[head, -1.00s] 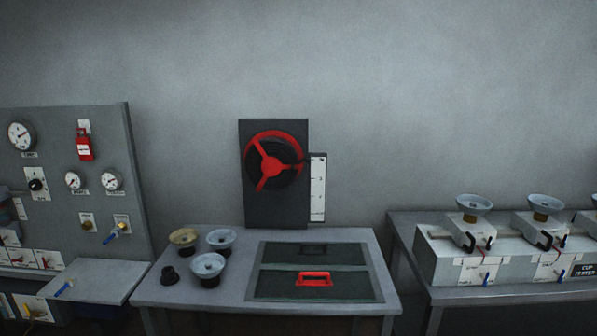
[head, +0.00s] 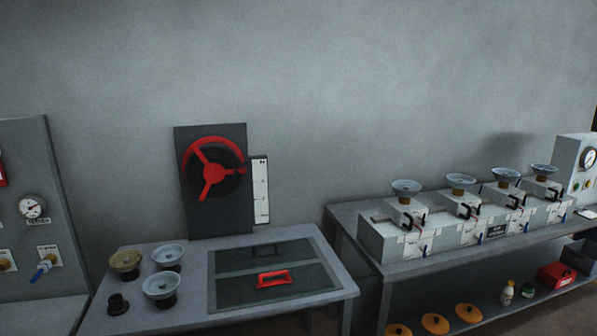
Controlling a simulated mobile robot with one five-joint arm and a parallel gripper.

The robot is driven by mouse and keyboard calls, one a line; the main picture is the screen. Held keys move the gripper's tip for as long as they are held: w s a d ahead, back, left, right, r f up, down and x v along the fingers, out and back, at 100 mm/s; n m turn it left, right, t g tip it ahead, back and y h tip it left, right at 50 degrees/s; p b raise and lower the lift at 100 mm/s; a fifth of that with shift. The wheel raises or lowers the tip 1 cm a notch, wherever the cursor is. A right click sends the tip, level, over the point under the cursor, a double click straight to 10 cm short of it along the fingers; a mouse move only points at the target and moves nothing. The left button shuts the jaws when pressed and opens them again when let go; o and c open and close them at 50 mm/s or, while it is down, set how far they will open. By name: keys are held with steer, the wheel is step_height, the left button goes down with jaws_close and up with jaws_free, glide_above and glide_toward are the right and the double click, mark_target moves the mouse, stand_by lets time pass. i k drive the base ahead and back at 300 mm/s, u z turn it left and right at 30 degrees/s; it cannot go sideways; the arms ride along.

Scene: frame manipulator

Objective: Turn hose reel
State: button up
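The hose reel (head: 212,172) is a red three-spoked wheel with a red rim arc, in front of a black disc. It is mounted on an upright dark panel (head: 200,215) at the back of a grey table, left of centre in the head view. A small red piece sits at the right side of the wheel. My gripper is not in view, and nothing touches the reel.
The grey table (head: 200,318) holds several bowl-topped cups on its left and a dark inset with a red handle (head: 273,279). A white scale strip (head: 261,190) stands beside the panel. A gauge board (head: 30,255) is at left; a bench (head: 345,215) with white boxes is at right.

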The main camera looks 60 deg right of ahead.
mark_target(211, 167)
steer(key=z, duration=0.35)
steer(key=i, duration=1.05)
steer(key=u, duration=0.05)
